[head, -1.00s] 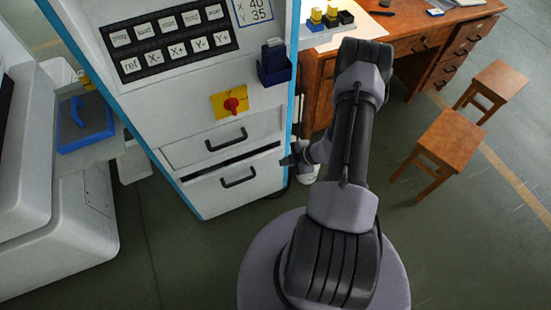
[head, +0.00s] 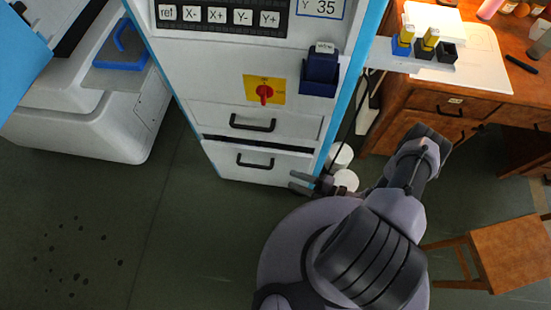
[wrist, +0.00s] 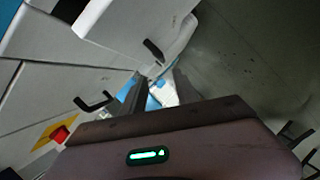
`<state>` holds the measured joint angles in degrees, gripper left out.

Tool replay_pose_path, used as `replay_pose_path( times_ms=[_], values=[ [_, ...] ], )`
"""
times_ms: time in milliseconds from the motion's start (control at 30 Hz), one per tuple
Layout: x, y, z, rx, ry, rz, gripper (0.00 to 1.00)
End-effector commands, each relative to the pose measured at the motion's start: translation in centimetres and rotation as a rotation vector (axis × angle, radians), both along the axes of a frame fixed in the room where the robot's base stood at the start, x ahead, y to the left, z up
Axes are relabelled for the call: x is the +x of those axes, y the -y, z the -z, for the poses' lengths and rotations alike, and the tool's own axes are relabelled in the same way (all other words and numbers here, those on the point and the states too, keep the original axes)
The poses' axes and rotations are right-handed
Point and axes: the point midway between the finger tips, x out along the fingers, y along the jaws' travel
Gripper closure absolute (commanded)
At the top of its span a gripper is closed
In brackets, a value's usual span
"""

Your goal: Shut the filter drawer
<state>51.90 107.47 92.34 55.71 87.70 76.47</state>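The white cabinet (head: 222,95) has two drawers one above the other. The lower drawer (head: 230,163) has a dark handle (head: 255,163) and stands out from the cabinet front, with a dark gap above it. The upper drawer (head: 300,122) with its own handle (head: 252,124) looks flush. No label tells which is the filter drawer. My gripper (head: 298,182) is open and empty, near the lower drawer's right front corner; contact cannot be told. In the wrist view, my gripper (wrist: 160,92) points past the projecting drawer (wrist: 125,25) and its handle (wrist: 153,50).
A red knob (head: 264,93) and a blue holder (head: 320,75) are on the cabinet front. White round containers (head: 343,180) stand at its right side. A wooden desk (head: 400,125) and stool (head: 500,250) are to the right.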

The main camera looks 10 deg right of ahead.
Motion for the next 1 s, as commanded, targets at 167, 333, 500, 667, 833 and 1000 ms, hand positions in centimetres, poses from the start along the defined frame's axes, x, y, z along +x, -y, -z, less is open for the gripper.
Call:
replay_pose_path(
  times_ms=[167,333,500,667,833,1000],
  values=[
    [2.1,-3.2,0.9,0.003,0.0,-0.011,0.64],
    [5.1,-7.0,2.0,0.0,0.0,-0.01,0.64],
    [7.7,-10.2,2.9,-0.001,0.0,-0.008,0.64],
    [9.5,-12.2,3.4,-0.001,0.0,-0.004,0.64],
    [10.2,-13.1,3.5,-0.001,0.0,-0.002,0.64],
    [10.3,-13.1,3.5,-0.001,0.0,0.001,0.64]
  ],
)
